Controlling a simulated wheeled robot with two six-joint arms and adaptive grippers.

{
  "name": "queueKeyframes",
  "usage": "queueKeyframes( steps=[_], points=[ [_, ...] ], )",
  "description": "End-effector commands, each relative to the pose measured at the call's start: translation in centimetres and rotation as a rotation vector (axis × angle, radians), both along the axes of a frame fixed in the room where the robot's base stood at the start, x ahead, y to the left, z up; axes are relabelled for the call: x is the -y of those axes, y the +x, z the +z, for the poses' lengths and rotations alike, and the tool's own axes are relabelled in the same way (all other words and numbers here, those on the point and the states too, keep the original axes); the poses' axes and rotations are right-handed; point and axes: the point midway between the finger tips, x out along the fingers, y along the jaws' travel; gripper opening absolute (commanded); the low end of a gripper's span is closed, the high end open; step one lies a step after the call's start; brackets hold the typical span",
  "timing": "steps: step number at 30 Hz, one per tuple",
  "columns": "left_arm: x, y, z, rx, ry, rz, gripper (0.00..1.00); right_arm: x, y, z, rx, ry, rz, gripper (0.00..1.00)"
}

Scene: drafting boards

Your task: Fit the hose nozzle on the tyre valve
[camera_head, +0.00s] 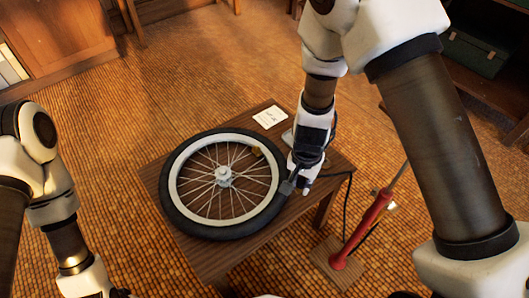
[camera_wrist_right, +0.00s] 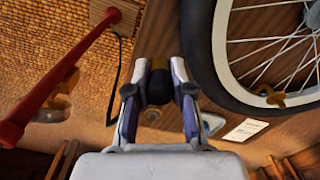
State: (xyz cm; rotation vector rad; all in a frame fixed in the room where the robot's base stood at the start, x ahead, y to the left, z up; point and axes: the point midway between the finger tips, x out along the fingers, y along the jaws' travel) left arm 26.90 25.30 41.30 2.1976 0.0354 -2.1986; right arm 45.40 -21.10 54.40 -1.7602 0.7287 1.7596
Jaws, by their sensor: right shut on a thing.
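A spoked wheel with a black tyre (camera_head: 182,218) and a pale rim lies flat on a small wooden table (camera_head: 210,262). A small brass-coloured piece, seemingly the tyre valve (camera_wrist_right: 270,97), is at the inner rim; it also shows in the head view (camera_head: 256,150). My right gripper (camera_head: 293,186) is at the tyre's right side, apart from the valve. In the right wrist view it is shut on the dark hose nozzle (camera_wrist_right: 159,86). My left gripper (camera_head: 118,293) is mostly cut off at the bottom left.
A red pump (camera_head: 368,222) stands on a wooden base right of the table; a black hose (camera_head: 347,200) hangs between it and my right gripper. A white card (camera_head: 270,117) lies on the table's back corner. The tiled floor left of the table is clear.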

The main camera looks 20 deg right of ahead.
Motion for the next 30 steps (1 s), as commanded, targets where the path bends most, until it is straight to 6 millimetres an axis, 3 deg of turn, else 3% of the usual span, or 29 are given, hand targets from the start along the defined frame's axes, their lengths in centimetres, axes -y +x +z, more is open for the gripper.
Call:
queueKeyframes(
  steps=[8,30],
  points=[
    [0.0,0.0,0.2,0.000,0.000,0.000,0.40,0.0,0.0,0.2,0.000,0.000,0.000,0.00],
    [0.0,0.0,6.9,0.000,0.000,0.000,0.40,0.0,0.0,7.1,0.000,0.000,0.000,0.00]
  ],
)
